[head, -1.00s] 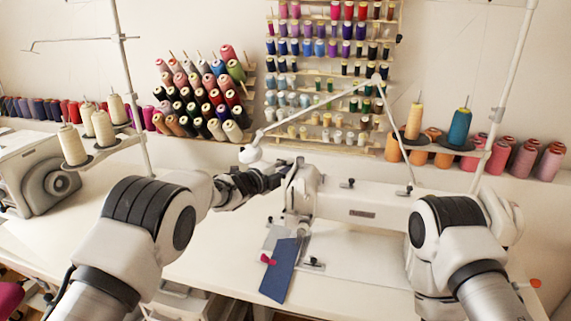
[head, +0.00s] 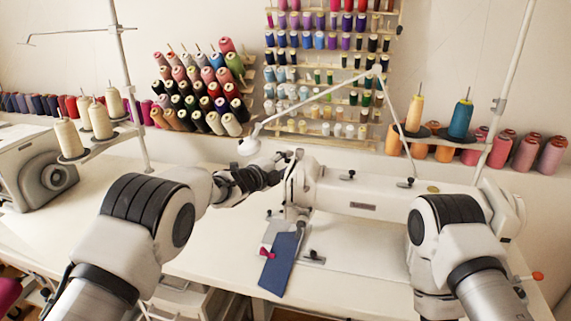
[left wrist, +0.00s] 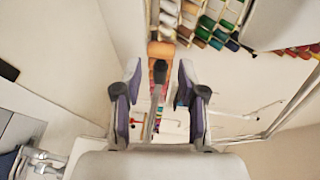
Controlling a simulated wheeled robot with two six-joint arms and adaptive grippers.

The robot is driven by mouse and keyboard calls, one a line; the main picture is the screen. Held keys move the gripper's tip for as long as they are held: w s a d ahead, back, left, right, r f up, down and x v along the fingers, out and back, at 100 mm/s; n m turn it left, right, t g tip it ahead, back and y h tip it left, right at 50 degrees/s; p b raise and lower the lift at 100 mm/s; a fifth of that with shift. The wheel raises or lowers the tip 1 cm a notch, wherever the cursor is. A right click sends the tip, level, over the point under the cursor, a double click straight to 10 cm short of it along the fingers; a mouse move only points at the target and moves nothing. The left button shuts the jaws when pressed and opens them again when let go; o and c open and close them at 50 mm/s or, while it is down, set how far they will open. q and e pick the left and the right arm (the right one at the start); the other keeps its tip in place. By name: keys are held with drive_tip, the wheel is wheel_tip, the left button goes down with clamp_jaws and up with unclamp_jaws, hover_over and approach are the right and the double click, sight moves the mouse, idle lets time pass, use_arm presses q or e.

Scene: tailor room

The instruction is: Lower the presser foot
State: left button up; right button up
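A white sewing machine (head: 345,200) stands on the table, with a blue cloth (head: 279,268) lying by its needle end. The presser foot is too small to tell clearly in the head view; metal parts by the needle area (left wrist: 40,163) show at the lower left of the left wrist view. My left gripper (head: 284,160) is at the upper left end of the machine head. In the left wrist view its fingers (left wrist: 159,92) are apart, with a thin bar with a dark knob (left wrist: 160,72) showing between them, and no contact is visible. My right gripper is out of view.
A thread rack (head: 326,72) and spool stand (head: 200,95) are behind the machine. Cone stands (head: 98,146) are at left and right. The table (head: 205,245) is clear at left front.

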use_arm(q)
drive_tip(key=v, duration=1.2)
